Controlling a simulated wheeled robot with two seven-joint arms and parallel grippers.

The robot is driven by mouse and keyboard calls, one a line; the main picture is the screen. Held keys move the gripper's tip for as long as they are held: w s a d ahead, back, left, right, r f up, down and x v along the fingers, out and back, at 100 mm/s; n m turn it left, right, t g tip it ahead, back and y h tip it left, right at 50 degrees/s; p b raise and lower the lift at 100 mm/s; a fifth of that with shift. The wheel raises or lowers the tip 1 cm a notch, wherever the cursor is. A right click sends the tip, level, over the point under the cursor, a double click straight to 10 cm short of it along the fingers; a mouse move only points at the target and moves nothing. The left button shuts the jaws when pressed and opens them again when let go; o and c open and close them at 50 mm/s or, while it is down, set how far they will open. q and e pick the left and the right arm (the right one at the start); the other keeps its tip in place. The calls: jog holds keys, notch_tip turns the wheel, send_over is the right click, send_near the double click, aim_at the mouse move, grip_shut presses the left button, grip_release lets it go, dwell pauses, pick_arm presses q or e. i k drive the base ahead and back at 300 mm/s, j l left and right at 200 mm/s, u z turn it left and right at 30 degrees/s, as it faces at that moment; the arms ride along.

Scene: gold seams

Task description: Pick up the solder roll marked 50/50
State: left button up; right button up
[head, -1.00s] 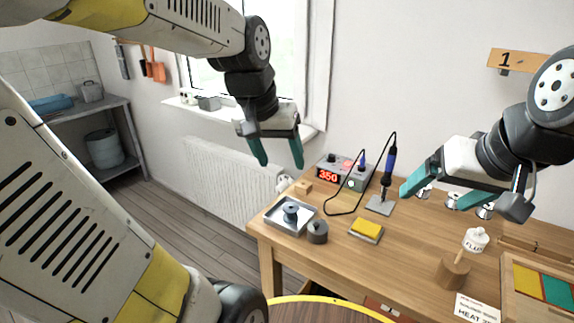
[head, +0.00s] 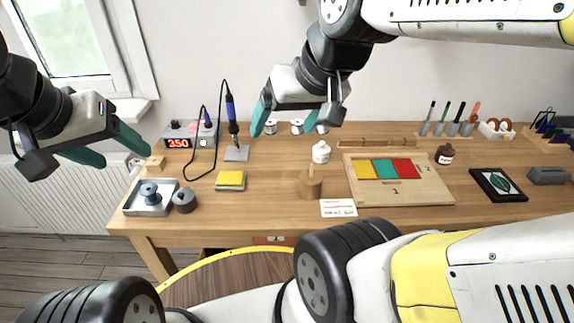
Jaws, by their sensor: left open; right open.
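Three small pale solder rolls stand in a row at the back of the wooden bench: a left roll (head: 271,127), a middle roll (head: 297,127) and a right roll (head: 322,128). Their markings are too small to read, so I cannot tell which is 50/50. My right gripper (head: 290,118) is open and empty, its teal fingers pointing down in front of the rolls in the picture. I cannot tell its height above them.
A soldering station (head: 188,134) and iron (head: 233,112) stand left of the rolls. A white flux bottle (head: 321,152), a wooden peg block (head: 310,186) and a board with coloured panels (head: 430,192) lie nearer. A black-framed picture (head: 498,185) is at right.

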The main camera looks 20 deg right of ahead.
aim_at(270, 128)
jog(key=z, duration=1.3)
jog(key=i+l+u, duration=0.2)
jog(key=u, duration=0.2)
jog(key=i+l+u, duration=0.35)
jog(key=k+j, duration=0.05)
jog(key=k, duration=0.05)
